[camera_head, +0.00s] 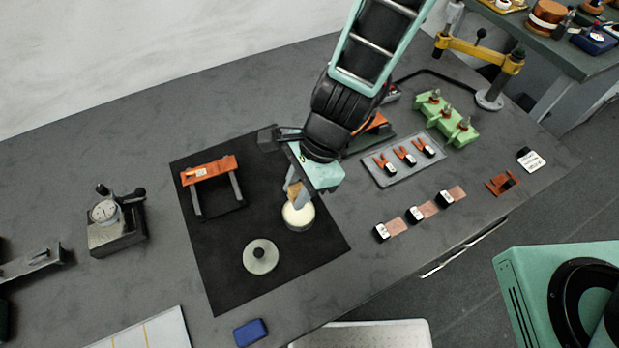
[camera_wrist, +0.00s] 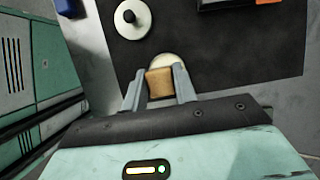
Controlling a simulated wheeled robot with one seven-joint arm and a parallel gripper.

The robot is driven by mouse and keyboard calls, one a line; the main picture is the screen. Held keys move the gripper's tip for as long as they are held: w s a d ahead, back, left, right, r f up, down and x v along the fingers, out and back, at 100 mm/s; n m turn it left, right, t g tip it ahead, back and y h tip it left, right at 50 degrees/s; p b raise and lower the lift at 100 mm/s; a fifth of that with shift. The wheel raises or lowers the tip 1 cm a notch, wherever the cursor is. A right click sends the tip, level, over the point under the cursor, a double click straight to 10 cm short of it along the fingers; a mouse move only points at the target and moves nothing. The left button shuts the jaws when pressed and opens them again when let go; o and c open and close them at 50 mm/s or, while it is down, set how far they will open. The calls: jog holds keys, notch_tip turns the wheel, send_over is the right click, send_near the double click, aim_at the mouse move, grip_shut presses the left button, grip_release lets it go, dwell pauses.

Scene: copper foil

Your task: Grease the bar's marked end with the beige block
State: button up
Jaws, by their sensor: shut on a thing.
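My gripper (camera_head: 296,198) is shut on the beige block (camera_head: 293,189), just above an open round pot with pale cream contents (camera_head: 298,214). In the wrist view the block (camera_wrist: 160,82) sits between the two grey fingers, with the pot (camera_wrist: 168,61) partly hidden behind it. I cannot tell whether the block touches the contents. The orange bar (camera_head: 208,168) rests across a black stand (camera_head: 217,208) to the left, with a small pale mark near its left end.
A round lid with a black knob (camera_head: 261,256) lies on the black mat (camera_head: 230,285). A dial gauge (camera_head: 105,212) stands left, a blue block (camera_head: 250,332) in front. A tray with orange-handled pieces (camera_head: 385,177) and a green fixture (camera_head: 447,117) are right.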

aim_at(294, 215)
jog(key=shift+w+f, duration=0.15)
jog(key=shift+w, duration=0.15)
notch_tip(294, 215, down, 6)
jog(key=b, duration=0.5)
jog(key=shift+b, duration=0.4)
jog(key=shift+f+b, duration=0.45)
dwell(1.6)
notch_tip(294, 215, up, 7)
jog(key=p, duration=0.7)
jog(key=shift+r, duration=0.1)
dwell(0.7)
